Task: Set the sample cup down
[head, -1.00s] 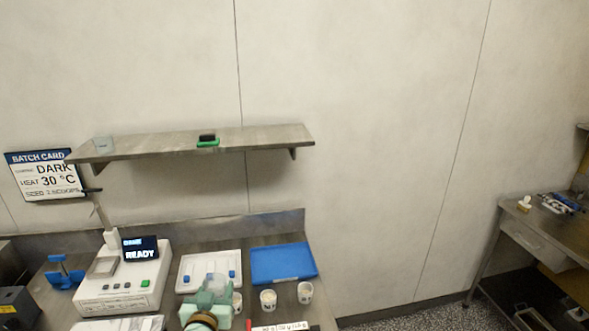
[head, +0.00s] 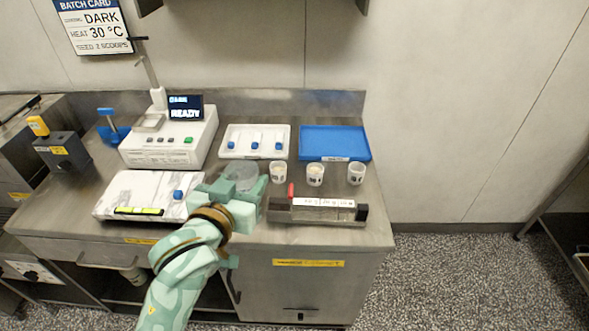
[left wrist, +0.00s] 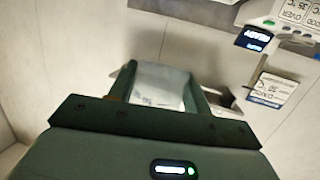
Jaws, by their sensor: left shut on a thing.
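My left gripper (head: 243,186) is shut on a clear, see-through cup (head: 239,174) and holds it over the steel bench (head: 330,236), in front of the white tray. I cannot tell whether the cup touches the bench. In the left wrist view the cup (left wrist: 160,84) sits between the two green fingers, seen pale and translucent. My right gripper is in neither view.
Three small white cups (head: 315,174) stand right of the held cup, behind a dark-ended bar (head: 318,209). A white tray (head: 227,149), blue tray (head: 362,145) and white machine reading READY (head: 172,150) stand behind. A marbled slab (head: 125,190) lies left.

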